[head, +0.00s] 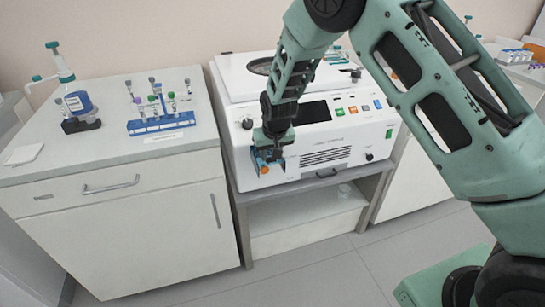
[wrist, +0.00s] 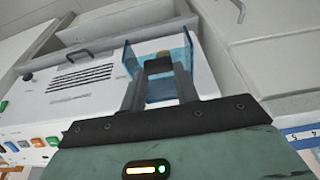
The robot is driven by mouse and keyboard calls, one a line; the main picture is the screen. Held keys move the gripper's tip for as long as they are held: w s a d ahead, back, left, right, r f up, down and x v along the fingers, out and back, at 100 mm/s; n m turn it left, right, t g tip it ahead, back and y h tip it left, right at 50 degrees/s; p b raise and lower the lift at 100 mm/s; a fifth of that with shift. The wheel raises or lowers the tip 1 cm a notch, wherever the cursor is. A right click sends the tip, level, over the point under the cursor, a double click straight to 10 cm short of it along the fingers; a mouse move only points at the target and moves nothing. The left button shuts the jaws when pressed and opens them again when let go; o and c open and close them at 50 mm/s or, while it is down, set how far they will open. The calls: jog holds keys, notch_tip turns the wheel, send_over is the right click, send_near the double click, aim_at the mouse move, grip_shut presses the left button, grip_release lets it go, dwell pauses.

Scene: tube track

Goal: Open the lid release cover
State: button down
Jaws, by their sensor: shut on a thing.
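The lid release cover is a clear blue piece at the lower left of the white machine's front (head: 340,150). In the head view my gripper (head: 270,152) is at this corner and hides much of the cover, and an orange round part (head: 264,170) shows just below it. In the wrist view the blue cover (wrist: 131,60) shows around and between the fingertips of my gripper (wrist: 160,72). The fingers are shut on the cover. I cannot tell how far the cover is swung.
The machine stands on a grey stand with an open shelf (head: 300,217). Colored buttons (head: 355,109) and a dark display (head: 312,112) are on its front. At left, a cabinet top holds a blue tube rack (head: 161,124) and a dispenser bottle (head: 79,103). Floor is clear in front.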

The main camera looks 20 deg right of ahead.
jog(key=shift+w+r, duration=0.7)
jog(key=shift+w, duration=0.1)
jog(key=c, duration=1)
grip_release()
jog(key=shift+f, duration=0.1)
jog(key=shift+c, duration=0.2)
jog(key=shift+s+r, duration=0.15)
jog(key=shift+r, duration=0.05)
jog(key=b+v, duration=0.1)
jog(key=v, duration=1.6)
